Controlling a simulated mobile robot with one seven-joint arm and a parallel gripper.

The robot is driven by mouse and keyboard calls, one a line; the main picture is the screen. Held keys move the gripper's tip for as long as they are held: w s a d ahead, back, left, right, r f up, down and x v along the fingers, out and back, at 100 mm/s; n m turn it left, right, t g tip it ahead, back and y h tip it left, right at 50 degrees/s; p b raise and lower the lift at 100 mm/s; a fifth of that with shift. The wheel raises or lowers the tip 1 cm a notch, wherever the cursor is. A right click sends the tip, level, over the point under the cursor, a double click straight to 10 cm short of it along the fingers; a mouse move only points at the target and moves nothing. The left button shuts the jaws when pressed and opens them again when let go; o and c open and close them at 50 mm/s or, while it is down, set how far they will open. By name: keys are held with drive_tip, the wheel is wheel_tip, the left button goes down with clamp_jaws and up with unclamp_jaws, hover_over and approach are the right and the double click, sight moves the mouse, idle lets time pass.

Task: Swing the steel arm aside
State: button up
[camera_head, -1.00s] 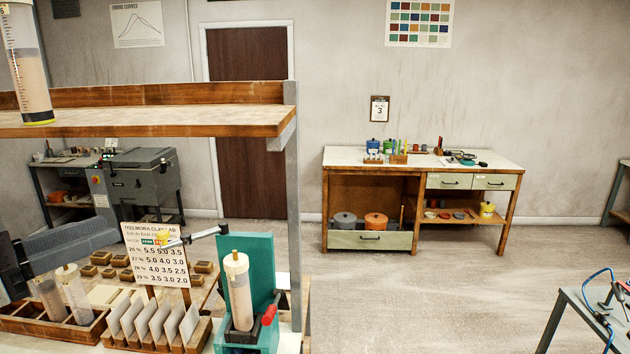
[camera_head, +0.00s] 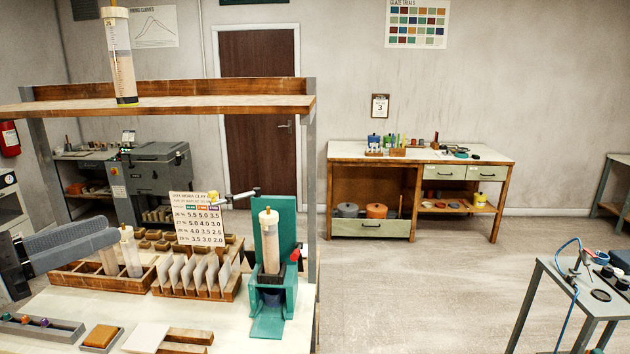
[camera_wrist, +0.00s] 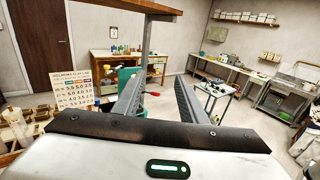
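A teal press stand (camera_head: 288,232) stands on the light bench in the head view, with a capped cylinder (camera_head: 269,240) upright in it and a red knob (camera_head: 295,254) on its right. The steel arm (camera_head: 240,195) is a thin grey bar at the stand's upper left, reaching left toward a yellow piece (camera_head: 213,196) by the number sign. My gripper (camera_head: 75,243) is at the far left, apart from the stand. In the wrist view my gripper (camera_wrist: 158,90) is open and empty; its left finger partly hides the teal stand (camera_wrist: 126,74). I cannot make out the steel arm there.
A wooden shelf (camera_head: 190,106) with a tall cylinder (camera_head: 119,60) spans above the bench, with a post at its right. A rack of upright tiles (camera_head: 195,272) and a wooden rack (camera_head: 75,275) lie between my gripper and the stand.

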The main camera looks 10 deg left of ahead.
drive_tip(key=w+d+r+m+g, duration=0.2)
drive_tip(key=w+d+m+g, duration=0.15)
drive_tip(key=w+d, duration=0.85)
drive_tip(key=w+d+m+g+y, duration=0.1)
drive_tip(key=w+d+m+g, duration=0.25)
drive_tip(key=d, duration=0.75)
drive_tip(key=w+d+m+g+y, duration=0.1)
drive_tip(key=w+d+m+g, duration=0.2)
drive_tip(key=d, duration=0.8)
drive_tip(key=s+d+f+m+g+y, duration=0.1)
drive_tip(key=s+d+f+m+y, duration=0.1)
drive_tip(key=s+d+m, duration=0.5)
drive_tip(key=s+d+f+m+y, duration=0.2)
drive_tip(key=s+d, duration=0.1)
drive_tip(key=d, duration=0.8)
drive_tip(key=s+d+f+m+y, duration=0.1)
drive_tip(key=s+d+f+m, duration=0.1)
drive_tip(key=s+f+m, duration=0.2)
drive_tip(key=s+d+f+m+y, duration=0.1)
drive_tip(key=s+d+f+m, duration=0.1)
drive_tip(key=s+f+m, duration=0.2)
drive_tip(key=s+m, duration=0.3)
drive_tip(key=s, duration=0.3)
drive_tip(key=shift+d+f+t+y, duration=0.3)
drive_tip(key=shift+d+t+y, duration=0.1)
